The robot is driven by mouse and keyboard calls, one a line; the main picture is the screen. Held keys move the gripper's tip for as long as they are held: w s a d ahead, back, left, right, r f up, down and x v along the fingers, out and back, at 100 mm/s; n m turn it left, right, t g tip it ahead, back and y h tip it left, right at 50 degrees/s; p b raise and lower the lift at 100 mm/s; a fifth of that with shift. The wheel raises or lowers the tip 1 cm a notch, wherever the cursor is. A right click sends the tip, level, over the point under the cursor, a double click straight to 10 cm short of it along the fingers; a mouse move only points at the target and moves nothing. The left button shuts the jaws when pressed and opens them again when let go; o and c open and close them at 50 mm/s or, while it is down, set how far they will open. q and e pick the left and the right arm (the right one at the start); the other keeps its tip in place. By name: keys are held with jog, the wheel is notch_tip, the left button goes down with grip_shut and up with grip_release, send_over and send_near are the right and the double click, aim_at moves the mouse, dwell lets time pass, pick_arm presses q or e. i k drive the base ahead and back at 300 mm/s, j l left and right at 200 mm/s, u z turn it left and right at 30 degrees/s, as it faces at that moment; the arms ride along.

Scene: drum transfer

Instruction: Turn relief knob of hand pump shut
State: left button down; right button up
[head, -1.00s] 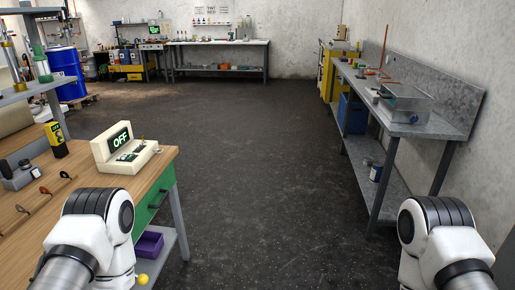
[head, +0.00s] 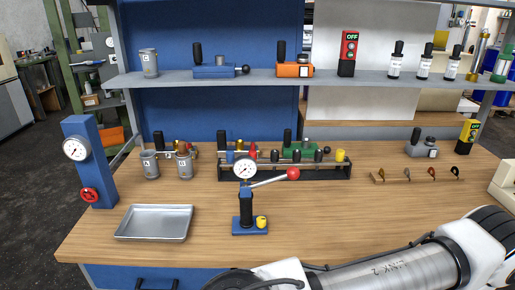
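A hand pump (head: 246,207) stands on the wooden bench near its front. It has a blue base, a black upright body, a round white gauge (head: 245,168) on top and a lever with a red ball end (head: 293,174) reaching right. A small yellow knob (head: 261,222) sits on the right of its base; I take it as the relief knob. How far it is turned cannot be told. Neither gripper is in view. One of my arms crosses the bottom right, with its gripper out of the picture.
A metal tray (head: 155,222) lies left of the pump. A blue post with gauge and red handwheel (head: 89,195) stands at the bench's left end. A black rack (head: 290,173) with several parts is behind the pump. A shelf (head: 270,81) spans above.

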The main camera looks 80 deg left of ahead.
aim_at(261, 220)
jog(key=u, duration=2.6)
jog(key=k+z, duration=0.15)
jog(key=z, duration=0.25)
